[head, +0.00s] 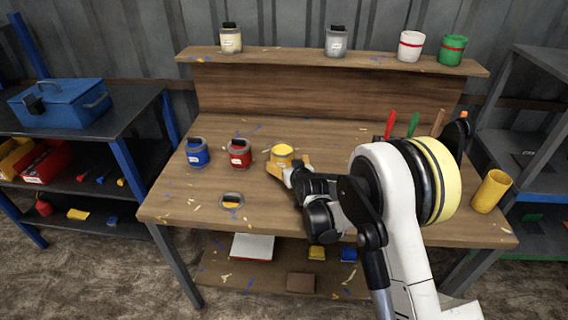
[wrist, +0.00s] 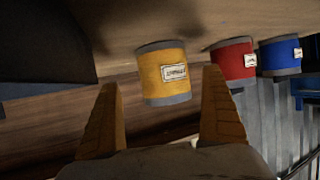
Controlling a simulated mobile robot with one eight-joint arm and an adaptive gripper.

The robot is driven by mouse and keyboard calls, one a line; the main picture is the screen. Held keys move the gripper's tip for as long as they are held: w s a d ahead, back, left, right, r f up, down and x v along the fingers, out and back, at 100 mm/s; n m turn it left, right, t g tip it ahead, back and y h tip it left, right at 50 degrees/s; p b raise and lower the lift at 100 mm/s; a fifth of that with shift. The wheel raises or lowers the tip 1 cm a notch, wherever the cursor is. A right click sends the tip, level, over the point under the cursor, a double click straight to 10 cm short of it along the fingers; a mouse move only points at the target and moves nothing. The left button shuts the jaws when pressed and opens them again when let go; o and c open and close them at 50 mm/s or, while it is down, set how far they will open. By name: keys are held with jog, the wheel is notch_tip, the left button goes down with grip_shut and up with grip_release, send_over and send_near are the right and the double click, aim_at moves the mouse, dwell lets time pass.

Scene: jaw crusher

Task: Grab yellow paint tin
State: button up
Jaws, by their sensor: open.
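The yellow paint tin (head: 282,153) stands on the workbench, right of the red and blue tins. It also shows in the wrist view (wrist: 164,74), with a grey rim and a white label. My gripper (head: 287,171) is close to it in the head view, partly overlapping its lower edge. In the wrist view my gripper's two fingers (wrist: 160,108) are apart, and the tin appears between and beyond their tips. I cannot tell whether a finger touches the tin. My arm hides part of the bench on the right.
The red tin (head: 240,154) and blue tin (head: 197,153) stand to the left on the workbench (head: 180,200). A round opening (head: 232,201) with something yellow lies in front. A yellow cup (head: 491,192) stands at the right edge. Several tins stand on the raised shelf (head: 275,55).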

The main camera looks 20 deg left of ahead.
jog(key=x, duration=0.1)
jog(key=b+x, duration=0.1)
jog(key=x, duration=0.1)
jog(key=b+x, duration=0.1)
jog(key=shift+a+f, duration=0.2)
jog(key=shift+a, duration=0.2)
jog(key=shift+w+a+f+b, duration=0.1)
jog(key=shift+w+a+b, duration=0.2)
jog(key=shift+w, duration=0.1)
jog(key=c, duration=1.5)
